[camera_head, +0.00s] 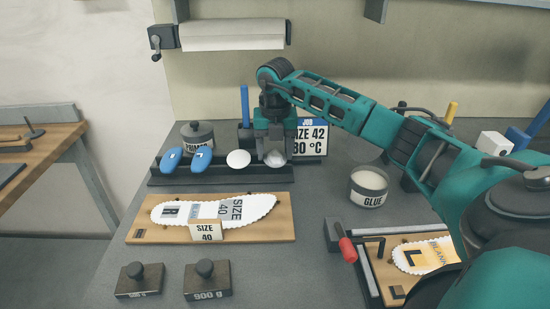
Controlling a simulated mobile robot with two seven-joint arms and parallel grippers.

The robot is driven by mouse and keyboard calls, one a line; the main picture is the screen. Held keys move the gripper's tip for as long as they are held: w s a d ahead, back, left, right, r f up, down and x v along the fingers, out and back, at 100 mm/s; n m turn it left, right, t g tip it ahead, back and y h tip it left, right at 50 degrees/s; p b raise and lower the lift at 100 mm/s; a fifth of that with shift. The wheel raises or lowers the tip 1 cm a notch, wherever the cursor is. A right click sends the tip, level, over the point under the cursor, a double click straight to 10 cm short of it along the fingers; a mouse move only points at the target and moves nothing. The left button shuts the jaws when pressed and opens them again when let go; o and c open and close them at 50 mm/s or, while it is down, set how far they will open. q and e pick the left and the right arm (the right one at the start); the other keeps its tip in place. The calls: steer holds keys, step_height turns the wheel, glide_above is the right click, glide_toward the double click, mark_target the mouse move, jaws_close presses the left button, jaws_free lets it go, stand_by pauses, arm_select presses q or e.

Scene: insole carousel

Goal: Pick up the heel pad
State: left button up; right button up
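Two pale rounded pads stand in the dark rack (225,179) at the back of the bench. One white pad (238,159) is in clear view; the other pad (275,158) is at my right gripper. I take these to be the heel pads, but no label shows. The pad still appears at rack level. My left gripper is not in view.
Two blue pads (171,159) (202,159) stand left in the rack. A primer pot (197,135) and size sign (312,138) are behind. In front lie an insole (258,206) on a wooden board (280,230) and two weights (139,281) (208,281). A glue pot (368,187) stands right.

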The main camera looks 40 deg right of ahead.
mark_target(275, 158)
steer(key=c, duration=0.5)
steer(key=shift+r, duration=0.1)
steer(key=shift+r+p, duration=1.8)
steer(key=shift+r, duration=8.15)
